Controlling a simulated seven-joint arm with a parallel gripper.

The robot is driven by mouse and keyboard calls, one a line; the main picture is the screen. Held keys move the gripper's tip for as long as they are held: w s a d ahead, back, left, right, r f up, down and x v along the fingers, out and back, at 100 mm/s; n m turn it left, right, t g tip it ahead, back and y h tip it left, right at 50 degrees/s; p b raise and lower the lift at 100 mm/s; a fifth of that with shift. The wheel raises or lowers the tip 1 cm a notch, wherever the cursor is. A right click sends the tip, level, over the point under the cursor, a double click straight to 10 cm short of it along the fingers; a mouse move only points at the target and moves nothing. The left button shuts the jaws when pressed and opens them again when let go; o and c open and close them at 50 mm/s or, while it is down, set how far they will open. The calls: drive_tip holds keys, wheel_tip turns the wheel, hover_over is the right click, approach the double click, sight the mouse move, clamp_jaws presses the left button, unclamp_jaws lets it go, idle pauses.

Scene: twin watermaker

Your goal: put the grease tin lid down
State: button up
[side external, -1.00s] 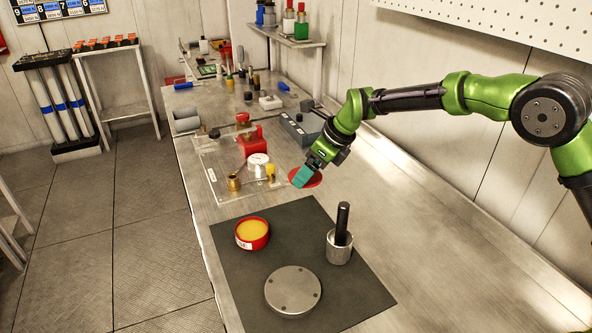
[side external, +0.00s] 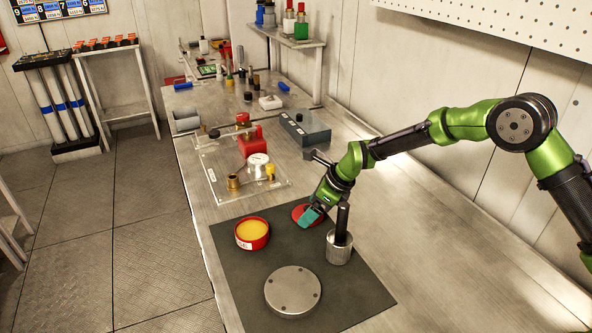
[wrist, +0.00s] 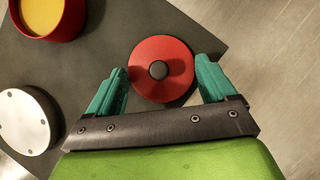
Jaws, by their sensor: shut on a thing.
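The grease tin lid (wrist: 148,88) is a red disc with a dark central knob. My gripper (wrist: 163,66) is shut on it, with one teal finger at each side of its rim. In the side view the lid (side external: 299,211) is partly hidden by my gripper (side external: 311,216). It is low at the far part of the dark mat (side external: 240,287), and I cannot tell whether it touches the mat. The open red grease tin (side external: 252,234), with yellow grease inside, stands left of it on the mat. The tin (wrist: 48,30) also shows in the wrist view at top left.
A metal cup with a dark rod (side external: 340,248) stands close to the right of my gripper. A round steel plate (side external: 293,291) lies nearer on the mat. A clear board with fittings (side external: 218,185) lies beyond the mat. The bench to the right is bare.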

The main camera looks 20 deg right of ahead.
drive_tip(key=o, duration=0.8)
drive_tip(key=shift+o, duration=0.2)
drive_tip(key=s+d+r+n+t, duration=0.1)
drive_tip(key=s+d+r+n, duration=0.25)
drive_tip(key=s+r, duration=0.45)
drive_tip(key=s+d+r+n, duration=0.3)
drive_tip(key=s+d+r, duration=0.1)
drive_tip(key=r, duration=0.8)
drive_tip(key=s+d+r+n+t+h, duration=0.1)
drive_tip(key=s+d+n, duration=0.2)
drive_tip(key=s+n, duration=0.5)
drive_tip(key=s+d+r+n+t+h, duration=0.1)
drive_tip(key=s+d+n, duration=0.3)
drive_tip(key=s+n, duration=0.4)
drive_tip(key=s+r, duration=0.1)
drive_tip(key=s, duration=0.4)
drive_tip(key=shift+s+d+r, duration=0.2)
drive_tip(key=shift+s+r, duration=0.1)
drive_tip(key=shift+n, duration=0.25)
